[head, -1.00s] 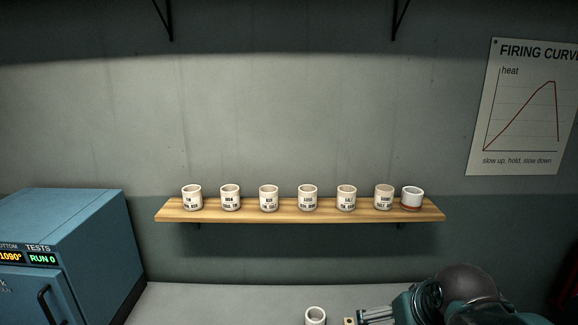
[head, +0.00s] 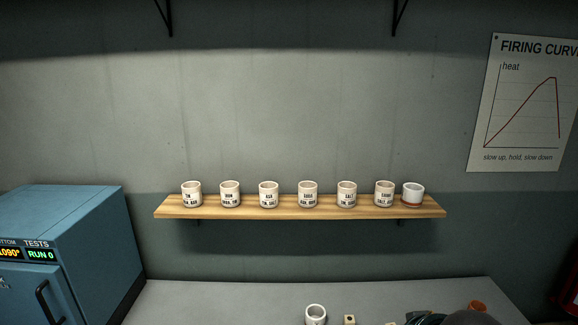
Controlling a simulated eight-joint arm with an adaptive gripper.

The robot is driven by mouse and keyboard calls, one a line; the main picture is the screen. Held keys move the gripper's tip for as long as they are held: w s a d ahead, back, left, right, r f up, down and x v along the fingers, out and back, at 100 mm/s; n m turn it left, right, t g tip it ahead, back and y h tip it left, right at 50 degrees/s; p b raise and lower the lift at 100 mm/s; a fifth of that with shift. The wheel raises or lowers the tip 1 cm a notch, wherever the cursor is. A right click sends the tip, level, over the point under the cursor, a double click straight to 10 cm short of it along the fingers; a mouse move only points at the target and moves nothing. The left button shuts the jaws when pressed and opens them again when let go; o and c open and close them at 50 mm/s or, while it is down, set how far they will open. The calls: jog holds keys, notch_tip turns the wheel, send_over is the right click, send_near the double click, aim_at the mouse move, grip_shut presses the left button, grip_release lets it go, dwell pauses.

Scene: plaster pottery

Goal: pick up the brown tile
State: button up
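I cannot clearly make out a brown tile. A small tan block (head: 349,319) with a dark spot stands at the bottom edge of the head view, just right of a white cup; I cannot tell whether it is a tile. A sliver of another tan piece (head: 391,323) shows at the bottom edge. Part of my arm, dark and rounded, shows at the bottom right. My gripper's fingers are below the picture, so their state is hidden.
A white cup (head: 316,314) stands on the grey bench (head: 230,300). An orange-brown round object (head: 476,305) sits behind my arm. A blue kiln (head: 70,235) stands at left.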

jog(key=shift+c, duration=0.5)
jog(key=c, duration=2.4)
jog(key=shift+w, duration=0.1)
jog(key=w+d+f+n+g+h+p, duration=0.1)
jog(key=w+d+f+n+g+h, duration=0.3)
jog(key=w+d+n, duration=0.85)
jog(key=w+d+f+n+g, duration=0.1)
jog(key=w+d+f+n, duration=0.1)
jog(key=w+d+f, duration=0.3)
jog(key=w+d+f+n+g+p, duration=0.1)
jog(key=w+d+f, duration=0.4)
jog(key=d+f, duration=0.5)
jog(key=shift+w+d+f+n+g, duration=0.15)
jog(key=shift+d+f+n+g, duration=0.3)
jog(key=shift+n+g, duration=0.45)
